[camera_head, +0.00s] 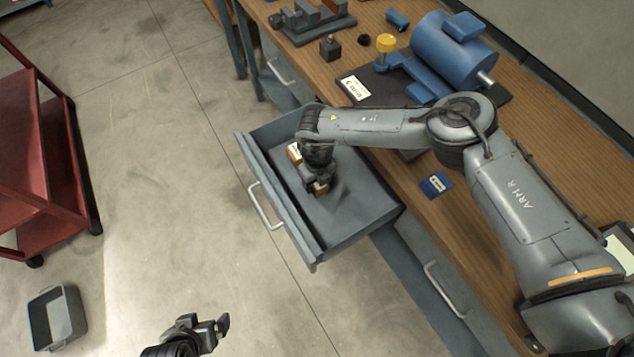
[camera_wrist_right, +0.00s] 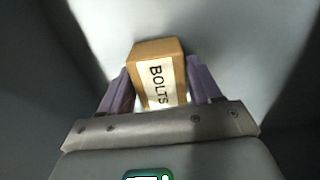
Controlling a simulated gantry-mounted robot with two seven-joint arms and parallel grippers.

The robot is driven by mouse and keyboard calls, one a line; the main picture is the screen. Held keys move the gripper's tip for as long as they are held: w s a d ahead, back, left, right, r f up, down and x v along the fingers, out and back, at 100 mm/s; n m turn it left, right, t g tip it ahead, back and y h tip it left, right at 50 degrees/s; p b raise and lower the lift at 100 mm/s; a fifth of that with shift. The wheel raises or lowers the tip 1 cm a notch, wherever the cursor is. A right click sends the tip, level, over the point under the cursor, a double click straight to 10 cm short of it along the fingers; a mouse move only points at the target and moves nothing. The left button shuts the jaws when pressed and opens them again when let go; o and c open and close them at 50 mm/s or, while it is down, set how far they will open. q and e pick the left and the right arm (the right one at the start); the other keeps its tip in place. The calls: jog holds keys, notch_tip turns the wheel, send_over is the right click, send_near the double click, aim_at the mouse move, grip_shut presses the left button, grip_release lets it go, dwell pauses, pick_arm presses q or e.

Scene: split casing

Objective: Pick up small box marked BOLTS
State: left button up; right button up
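The small box marked BOLTS (camera_wrist_right: 158,80) is brown with a white label and lies between the two fingers of my right gripper (camera_wrist_right: 160,88) in the right wrist view. Both fingers lie against its sides, with no clear gap. In the head view my right gripper (camera_head: 317,187) points down into the open grey drawer (camera_head: 352,205) and mostly hides this box. I cannot tell whether the box rests on the drawer floor. My left gripper (camera_head: 212,326) is at the bottom of the head view, away from the drawer; its finger opening is unclear.
Another brown box (camera_head: 294,152) is in the drawer by its front wall. The wooden workbench (camera_head: 405,203) carries a blue motor (camera_head: 450,55) and a small blue box (camera_head: 436,185). A red cart (camera_head: 45,150) and a grey bin (camera_head: 57,317) stand on the left floor.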

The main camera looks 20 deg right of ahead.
jog(key=c, duration=0.8)
jog(key=shift+r, duration=0.1)
